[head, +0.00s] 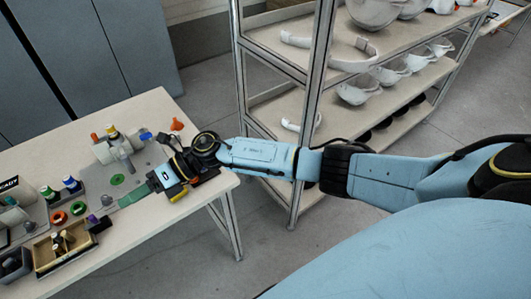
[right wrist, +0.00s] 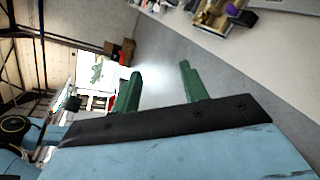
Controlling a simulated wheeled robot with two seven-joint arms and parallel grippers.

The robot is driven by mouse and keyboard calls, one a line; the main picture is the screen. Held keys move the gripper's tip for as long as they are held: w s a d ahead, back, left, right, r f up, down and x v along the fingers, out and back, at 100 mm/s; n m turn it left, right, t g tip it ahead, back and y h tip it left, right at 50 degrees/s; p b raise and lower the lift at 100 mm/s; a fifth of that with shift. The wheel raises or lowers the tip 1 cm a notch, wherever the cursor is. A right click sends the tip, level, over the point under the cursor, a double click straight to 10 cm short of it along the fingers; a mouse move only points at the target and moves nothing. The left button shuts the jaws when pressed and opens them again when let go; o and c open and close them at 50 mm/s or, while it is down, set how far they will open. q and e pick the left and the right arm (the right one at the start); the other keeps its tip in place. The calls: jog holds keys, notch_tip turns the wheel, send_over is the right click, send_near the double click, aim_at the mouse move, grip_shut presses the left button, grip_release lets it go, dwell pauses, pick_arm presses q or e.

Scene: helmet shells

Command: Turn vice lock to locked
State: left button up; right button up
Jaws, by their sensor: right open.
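My right gripper (head: 128,198) reaches in from the right over the table, its green fingers low in front of a grey fixture (head: 118,154). That fixture looks like the vice, with a pale cylinder and an upright post, but I cannot make out the lock or its position. In the right wrist view the green fingers (right wrist: 160,82) stand apart with nothing between them. The gripper touches no lock that I can see. My left gripper is not in view.
The table (head: 150,103) holds colored knobs and rings, a wooden box (head: 62,246) with small parts, and an orange funnel-like piece (head: 177,125). A metal shelf (head: 275,78) with white helmet shells stands behind my right arm.

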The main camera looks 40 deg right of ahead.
jog(key=d+f+m+t+h, duration=0.2)
jog(key=d+f+m+t, duration=0.1)
jog(key=f+m, duration=0.3)
jog(key=d+f+m+t+h, duration=0.2)
jog(key=d+f+m+t, duration=0.1)
jog(key=f+m, duration=0.4)
jog(key=d+f+m+t+h, duration=0.1)
jog(key=d+f+m+t, duration=0.3)
jog(key=m, duration=0.4)
jog(key=shift+w+d+f+h, duration=0.2)
jog(key=shift+d+f, duration=0.2)
jog(key=shift+f, duration=0.25)
jog(key=shift+w+d+f+h, duration=0.1)
jog(key=shift+d+f+h, duration=0.1)
jog(key=shift+d+f, duration=0.3)
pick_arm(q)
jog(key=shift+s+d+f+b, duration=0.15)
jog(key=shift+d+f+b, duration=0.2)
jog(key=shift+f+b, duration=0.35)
pick_arm(e)
jog(key=s+d+f+m+g+h, duration=0.1)
jog(key=s+d+f+m+h, duration=0.2)
jog(key=s+f, duration=0.6)
jog(key=s+d+f+m+g+h, duration=0.2)
jog(key=s+d+f+m+h, duration=0.2)
jog(key=s+d+f+m, duration=0.4)
notch_tip(320, 180, down, 4)
jog(key=shift+s+d+r+m, duration=0.15)
jog(key=shift+s+r+m, duration=0.1)
jog(key=shift+s+m, duration=0.4)
